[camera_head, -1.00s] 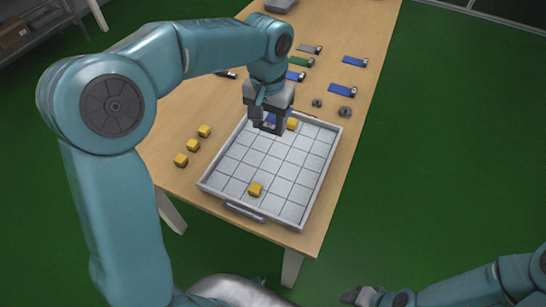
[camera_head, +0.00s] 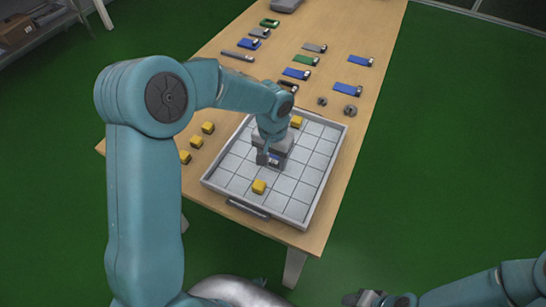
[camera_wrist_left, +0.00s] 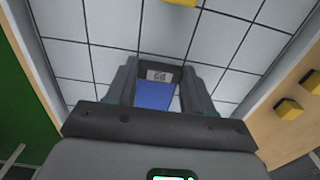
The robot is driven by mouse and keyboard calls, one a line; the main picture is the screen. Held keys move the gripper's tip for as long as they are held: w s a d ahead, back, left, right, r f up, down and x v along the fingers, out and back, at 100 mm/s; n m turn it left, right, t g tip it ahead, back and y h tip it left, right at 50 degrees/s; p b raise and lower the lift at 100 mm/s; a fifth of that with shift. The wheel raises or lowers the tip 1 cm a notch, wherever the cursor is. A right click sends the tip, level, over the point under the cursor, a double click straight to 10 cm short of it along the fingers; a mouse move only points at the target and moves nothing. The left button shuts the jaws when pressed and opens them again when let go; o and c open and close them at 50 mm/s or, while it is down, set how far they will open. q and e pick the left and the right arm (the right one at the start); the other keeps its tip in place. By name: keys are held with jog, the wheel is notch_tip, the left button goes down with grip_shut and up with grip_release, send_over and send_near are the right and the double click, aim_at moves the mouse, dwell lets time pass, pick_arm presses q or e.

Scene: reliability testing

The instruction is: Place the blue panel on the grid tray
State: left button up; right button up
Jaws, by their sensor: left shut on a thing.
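The blue panel (camera_wrist_left: 155,96) is between the fingers of my left gripper (camera_wrist_left: 157,88) in the left wrist view, with a pale labelled end facing away from the wrist. In the head view my left gripper (camera_head: 271,160) is low over the middle of the white grid tray (camera_head: 327,168), and only a small bit of the panel shows. The gripper is shut on the panel. I cannot tell whether the panel touches the tray. My right gripper (camera_head: 364,298) is at the bottom edge, away from the table; its jaw state is unclear.
Yellow cubes stand in the tray, one at the back (camera_head: 296,121) and one near the front (camera_head: 258,186). More yellow cubes (camera_head: 208,127) line the table left of the tray. Several blue, green and grey panels (camera_head: 348,89) and two dark round parts (camera_head: 350,109) lie behind it.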

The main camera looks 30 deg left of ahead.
pick_arm(q)
jog(key=shift+f, duration=0.15)
jog(key=o, duration=1)
jog(key=shift+w+r, duration=0.1)
jog(key=shift+r, duration=0.4)
notch_tip(320, 180, up, 11)
jog(key=shift+r+p, duration=0.2)
jog(key=shift+p, duration=0.3)
